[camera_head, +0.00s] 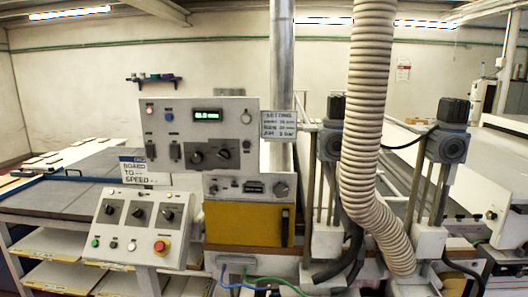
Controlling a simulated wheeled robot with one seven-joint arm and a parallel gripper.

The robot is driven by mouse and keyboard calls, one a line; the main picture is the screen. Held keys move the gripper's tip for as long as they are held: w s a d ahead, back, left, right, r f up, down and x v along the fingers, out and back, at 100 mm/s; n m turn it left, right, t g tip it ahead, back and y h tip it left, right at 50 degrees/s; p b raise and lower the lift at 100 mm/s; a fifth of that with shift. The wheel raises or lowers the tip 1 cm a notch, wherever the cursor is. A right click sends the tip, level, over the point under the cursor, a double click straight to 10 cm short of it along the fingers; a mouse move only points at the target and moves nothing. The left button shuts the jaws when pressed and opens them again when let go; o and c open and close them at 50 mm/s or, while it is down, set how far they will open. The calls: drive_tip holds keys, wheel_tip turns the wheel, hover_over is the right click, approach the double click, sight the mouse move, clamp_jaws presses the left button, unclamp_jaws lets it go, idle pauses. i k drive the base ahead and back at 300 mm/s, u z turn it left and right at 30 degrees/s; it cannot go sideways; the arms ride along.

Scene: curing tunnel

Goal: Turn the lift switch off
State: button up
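No label reading "lift" is legible, so I cannot tell which control is the lift switch. A grey sloping console (125,232) at the lower left carries three black rotary knobs in a row, including the right knob (168,215), with several push buttons below and a red emergency stop (160,247). Behind it stands a taller grey control panel (182,137) with a lit display (207,115), two black switches at left, including the left switch (147,150), and two black knobs, including the right one (223,154). Switch positions are too small to read. My gripper is not in view.
A ribbed beige hose (367,130) hangs right of the panels, in front of two motor columns, one with a grey motor (447,147). A yellow box (240,223) sits below the panel. Blue and green cables (262,282) run low in front. Shelves (45,243) stand at left.

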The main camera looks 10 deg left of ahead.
sight(223, 155)
drive_tip(key=z, duration=0.05)
drive_tip(key=i, duration=0.6)
drive_tip(key=u, duration=0.8)
drive_tip(key=i, duration=0.55)
drive_tip(key=u, duration=0.65)
